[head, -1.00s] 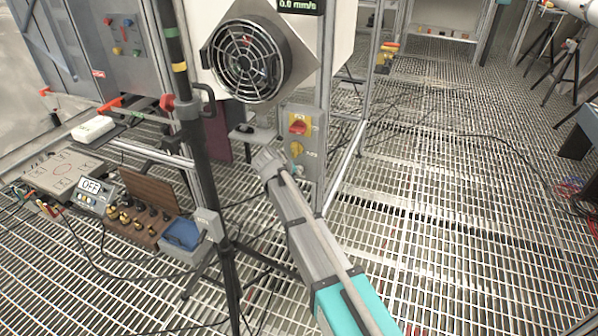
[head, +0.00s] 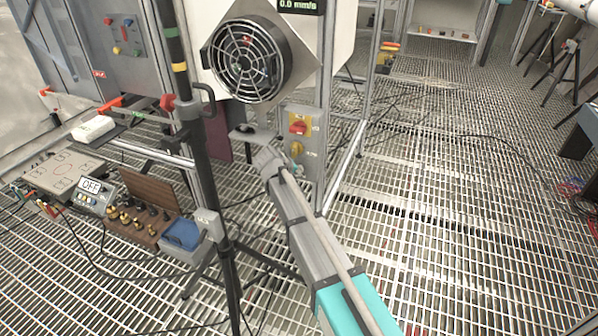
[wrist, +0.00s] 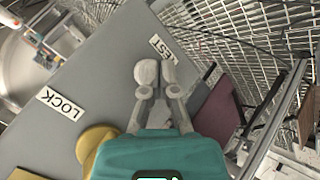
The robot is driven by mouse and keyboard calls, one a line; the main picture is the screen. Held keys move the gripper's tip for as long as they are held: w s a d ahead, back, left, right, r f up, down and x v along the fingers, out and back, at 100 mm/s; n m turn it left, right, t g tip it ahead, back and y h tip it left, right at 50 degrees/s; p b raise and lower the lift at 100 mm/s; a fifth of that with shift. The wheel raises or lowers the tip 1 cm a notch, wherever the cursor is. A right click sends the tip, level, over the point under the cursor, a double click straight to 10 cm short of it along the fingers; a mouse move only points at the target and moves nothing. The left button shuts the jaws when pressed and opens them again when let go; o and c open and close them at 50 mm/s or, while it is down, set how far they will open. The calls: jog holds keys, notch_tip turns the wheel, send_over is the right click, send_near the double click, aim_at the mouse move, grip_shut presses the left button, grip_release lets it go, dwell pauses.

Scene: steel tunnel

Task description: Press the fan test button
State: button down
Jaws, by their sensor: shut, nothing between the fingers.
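The grey control panel (head: 312,118) below the fan carries a red-and-yellow rotary switch (head: 299,128) and a yellow knob (head: 297,148). In the wrist view the panel (wrist: 105,70) shows a LOCK label (wrist: 61,103), a TEST label (wrist: 160,47) and part of the yellow knob (wrist: 95,148). My gripper (wrist: 156,73) is shut and empty, its fingertips over the panel just below the TEST label. I cannot tell whether they touch it. The fan (head: 246,62) sits above the panel.
A black stand pole (head: 205,180) rises left of my arm. A wooden block with brass fittings (head: 140,222) and a blue-topped box (head: 182,234) lie at the lower left. Metal frame posts (head: 345,170) stand right of the panel. The grating floor further right is open.

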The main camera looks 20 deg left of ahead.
jog(key=shift+s, duration=0.2)
jog(key=shift+s+a, duration=0.1)
jog(key=shift+s, duration=0.35)
jog(key=shift+s, duration=0.1)
jog(key=s, duration=0.5)
jog(key=shift+s+a, duration=0.25)
jog(key=shift+s, duration=0.15)
dwell(0.4)
jog(key=shift+d, duration=0.1)
dwell(0.6)
